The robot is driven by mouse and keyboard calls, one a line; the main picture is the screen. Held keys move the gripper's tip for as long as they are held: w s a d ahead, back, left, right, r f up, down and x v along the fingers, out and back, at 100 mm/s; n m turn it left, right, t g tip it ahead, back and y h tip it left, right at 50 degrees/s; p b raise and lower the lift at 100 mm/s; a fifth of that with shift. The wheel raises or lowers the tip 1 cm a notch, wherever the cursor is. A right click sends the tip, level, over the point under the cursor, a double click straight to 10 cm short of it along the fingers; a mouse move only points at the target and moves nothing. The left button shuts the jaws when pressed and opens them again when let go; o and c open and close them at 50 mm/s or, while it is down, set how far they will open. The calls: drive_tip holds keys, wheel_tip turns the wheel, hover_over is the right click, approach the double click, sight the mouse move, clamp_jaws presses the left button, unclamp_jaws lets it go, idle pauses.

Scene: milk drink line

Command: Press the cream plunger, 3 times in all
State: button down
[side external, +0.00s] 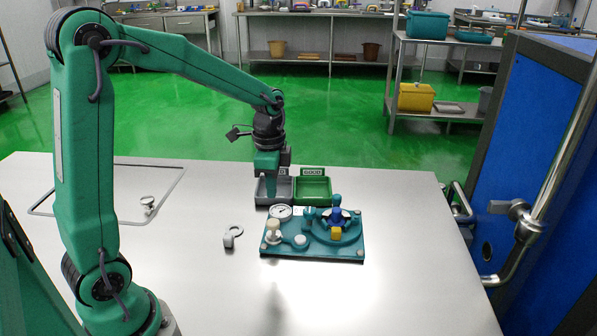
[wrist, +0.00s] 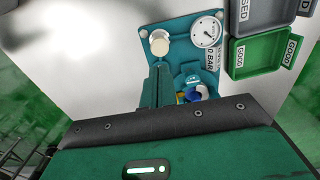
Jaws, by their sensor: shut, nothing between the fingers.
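The cream plunger (side external: 273,229) stands upright on the left part of a teal plate (side external: 313,256), its round cream knob on top of a stem. In the wrist view the cream plunger (wrist: 159,44) shows just beyond my fingertips. My gripper (side external: 271,196) is shut and empty, pointing down above and behind the plate, in front of the grey tray. It looks apart from the plunger. In the wrist view my gripper (wrist: 160,68) hides part of the plate.
The plate also carries a gauge (side external: 282,212), a white round button (side external: 301,240), and a blue part (side external: 336,217) with a yellow block (side external: 336,233). A grey tray (side external: 283,197) and a green GOOD tray (side external: 312,199) stand behind. A small grey ring part (side external: 232,236) lies left.

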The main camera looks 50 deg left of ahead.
sight(273, 222)
wheel_tip(273, 222, down, 8)
drive_tip(key=shift+r, duration=0.2)
drive_tip(key=shift+f, duration=0.1)
idle(0.4)
drive_tip(key=shift+f, duration=1.15)
wheel_tip(273, 222, up, 14)
drive_tip(key=shift+r, duration=0.2)
idle(0.7)
drive_tip(key=s+d+r+n+t, duration=0.2)
drive_tip(key=s+d+n, duration=0.1)
drive_tip(key=s, duration=0.5)
drive_tip(key=s+d+r+n+t, duration=0.3)
drive_tip(key=s+n, duration=0.3)
drive_tip(key=s, duration=0.1)
drive_tip(key=shift+s+t, duration=0.3)
drive_tip(key=shift+s, duration=0.05)
